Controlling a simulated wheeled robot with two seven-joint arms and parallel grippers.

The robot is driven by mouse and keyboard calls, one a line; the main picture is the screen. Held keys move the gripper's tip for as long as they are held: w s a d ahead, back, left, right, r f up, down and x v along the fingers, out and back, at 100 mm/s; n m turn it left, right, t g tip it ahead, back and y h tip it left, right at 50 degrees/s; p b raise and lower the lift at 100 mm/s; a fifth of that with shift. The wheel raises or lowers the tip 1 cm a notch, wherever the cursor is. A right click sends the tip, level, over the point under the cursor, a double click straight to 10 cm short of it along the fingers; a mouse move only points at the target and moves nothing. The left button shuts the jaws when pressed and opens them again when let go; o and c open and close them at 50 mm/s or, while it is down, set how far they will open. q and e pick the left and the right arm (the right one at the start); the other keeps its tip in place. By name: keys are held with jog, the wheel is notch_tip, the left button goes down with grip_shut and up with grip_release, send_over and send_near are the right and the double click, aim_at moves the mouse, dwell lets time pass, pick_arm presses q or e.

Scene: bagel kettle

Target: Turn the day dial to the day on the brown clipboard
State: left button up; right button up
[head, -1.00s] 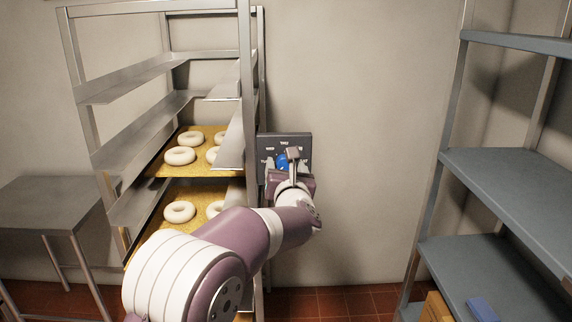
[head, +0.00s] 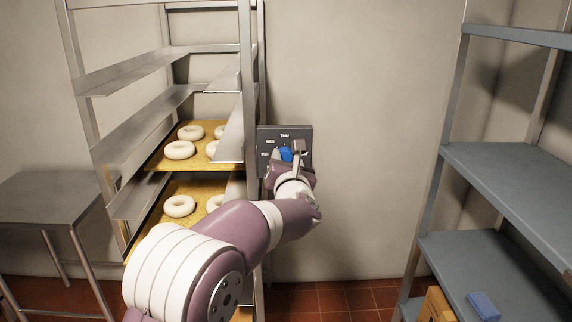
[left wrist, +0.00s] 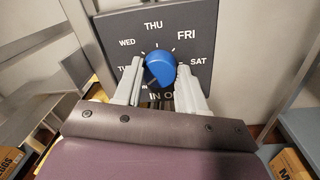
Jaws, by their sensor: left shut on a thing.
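The blue day dial (left wrist: 160,68) sits on a dark wall panel (left wrist: 205,22) with white day names around it. THU is at the top, WED and TUE to the left, FRI and SAT to the right. The dial also shows in the head view (head: 286,154), on the panel (head: 300,133) beside the rack. My left gripper (left wrist: 160,76) is shut on the dial, one finger on each side. The fingers and palm hide the lower panel, and I cannot tell which day the dial points to. The brown clipboard and my right gripper are not in view.
A metal rack (head: 246,60) with trays of bagels stands close to the left of the panel. A grey table (head: 50,195) is at the far left. Blue-grey shelves (head: 510,180) stand at the right, with a blue item (head: 483,306) low down. The wall between is clear.

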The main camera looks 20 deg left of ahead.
pick_arm(q)
jog(key=m+b, duration=0.1)
jog(key=m, duration=0.2)
jog(key=shift+f+m+b, duration=0.2)
jog(key=shift+m+b, duration=0.1)
jog(key=shift+b, duration=0.05)
jog(key=m+b, duration=0.1)
jog(key=m, duration=0.3)
jog(key=shift+m, duration=0.4)
jog(key=m, duration=0.4)
jog(key=shift+m+t+h, duration=0.4)
jog(key=m, duration=0.4)
jog(key=shift+r+m+p, duration=0.1)
jog(key=shift+m+p, duration=0.2)
jog(key=shift+m, duration=0.1)
jog(key=m+p, duration=0.1)
jog(key=m, duration=0.2)
jog(key=shift+a+m+h, duration=0.1)
jog(key=shift+m+h, duration=0.2)
jog(key=shift+m, duration=0.1)
jog(key=m+p, duration=0.2)
jog(key=m, duration=0.2)
jog(key=shift+m+h, duration=0.3)
jog(key=shift+m, duration=0.1)
jog(key=m+p, duration=0.3)
jog(key=m, duration=0.2)
jog(key=shift+s+a+r+m+p, duration=0.1)
jog(key=shift+m+p, duration=1.3)
jog(key=shift+m, duration=0.7)
